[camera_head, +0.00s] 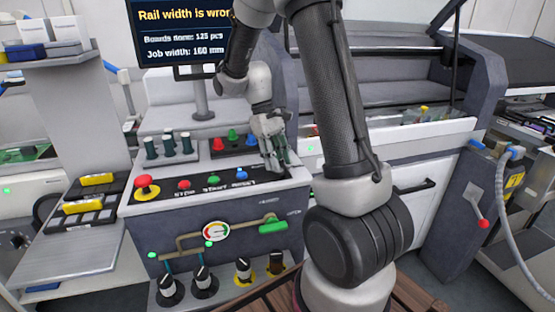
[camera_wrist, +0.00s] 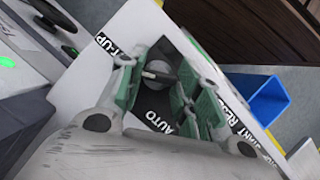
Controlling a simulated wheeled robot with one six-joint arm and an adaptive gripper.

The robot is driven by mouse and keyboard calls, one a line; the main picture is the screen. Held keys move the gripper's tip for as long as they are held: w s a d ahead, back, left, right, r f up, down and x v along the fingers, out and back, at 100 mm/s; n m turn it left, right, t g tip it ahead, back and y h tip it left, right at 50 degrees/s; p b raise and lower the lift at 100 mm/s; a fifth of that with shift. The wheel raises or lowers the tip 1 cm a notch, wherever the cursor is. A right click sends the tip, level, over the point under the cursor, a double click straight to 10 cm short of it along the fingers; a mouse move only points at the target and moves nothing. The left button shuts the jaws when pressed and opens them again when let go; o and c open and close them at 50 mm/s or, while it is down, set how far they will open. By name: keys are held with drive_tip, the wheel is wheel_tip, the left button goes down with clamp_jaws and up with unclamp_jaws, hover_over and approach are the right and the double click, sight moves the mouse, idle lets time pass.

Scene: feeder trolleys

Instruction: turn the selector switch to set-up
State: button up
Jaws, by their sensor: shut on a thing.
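In the head view my gripper (camera_head: 276,160) points down at the panel's right end and hides the switch.
A red mushroom button (camera_head: 146,182) and the red, green and blue buttons (camera_head: 213,180) stand left of my gripper. A screen (camera_head: 180,30) reads "Rail width is wrong". A blue bin (camera_wrist: 266,101) is right of the panel in the wrist view.

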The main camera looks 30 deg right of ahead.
drive_tip(key=o, duration=1)
drive_tip(key=v, duration=1.2)
drive_tip(key=shift+w, duration=0.1)
